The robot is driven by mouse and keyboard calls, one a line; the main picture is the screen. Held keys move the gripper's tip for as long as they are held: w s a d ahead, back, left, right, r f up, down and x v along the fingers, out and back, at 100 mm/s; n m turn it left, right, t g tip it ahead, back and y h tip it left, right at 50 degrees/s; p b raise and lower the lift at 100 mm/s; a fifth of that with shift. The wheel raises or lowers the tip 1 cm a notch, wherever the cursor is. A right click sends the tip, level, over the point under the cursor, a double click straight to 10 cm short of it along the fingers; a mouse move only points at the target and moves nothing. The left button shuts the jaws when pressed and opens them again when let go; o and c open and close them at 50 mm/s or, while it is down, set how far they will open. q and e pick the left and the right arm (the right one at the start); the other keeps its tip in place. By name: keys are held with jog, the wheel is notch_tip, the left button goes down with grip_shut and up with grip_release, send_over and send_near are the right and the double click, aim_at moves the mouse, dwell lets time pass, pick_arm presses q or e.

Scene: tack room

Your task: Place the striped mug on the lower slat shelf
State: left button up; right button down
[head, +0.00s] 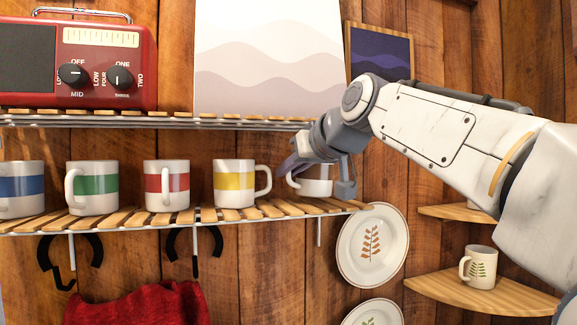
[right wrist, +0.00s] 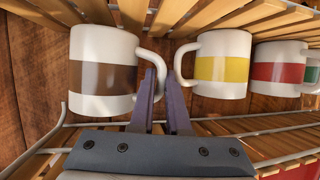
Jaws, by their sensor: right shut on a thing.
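A white mug with a brown band (right wrist: 103,75) is at the right end of the lower slat shelf (head: 160,218). In the head view this mug (head: 318,187) is mostly hidden behind my right gripper (head: 294,164). In the right wrist view my right gripper (right wrist: 162,85) is shut on the mug's handle, with the fingers either side of it. The mug looks upright at slat level; I cannot tell whether its base touches the slats. My left gripper is not in view.
Mugs with yellow (head: 234,184), red (head: 167,186), green (head: 92,188) and blue (head: 20,189) bands stand left along the shelf. The yellow mug's handle is close to my fingers. The upper shelf (head: 150,120) is overhead. A plate (head: 373,246) hangs below right.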

jog(key=shift+w+a+f, duration=0.1)
jog(key=shift+w+a, duration=0.2)
jog(key=shift+w, duration=0.15)
jog(key=shift+s+d+f, duration=0.15)
jog(key=shift+f, duration=0.35)
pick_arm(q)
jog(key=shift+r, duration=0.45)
pick_arm(e)
jog(key=c, duration=0.9)
grip_release()
jog(key=shift+f, duration=0.15)
jog(key=shift+o, duration=0.2)
pick_arm(q)
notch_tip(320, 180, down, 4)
jog(key=b, duration=0.3)
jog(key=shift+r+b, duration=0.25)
jog(key=shift+b, duration=0.05)
pick_arm(e)
jog(key=v, duration=1.2)
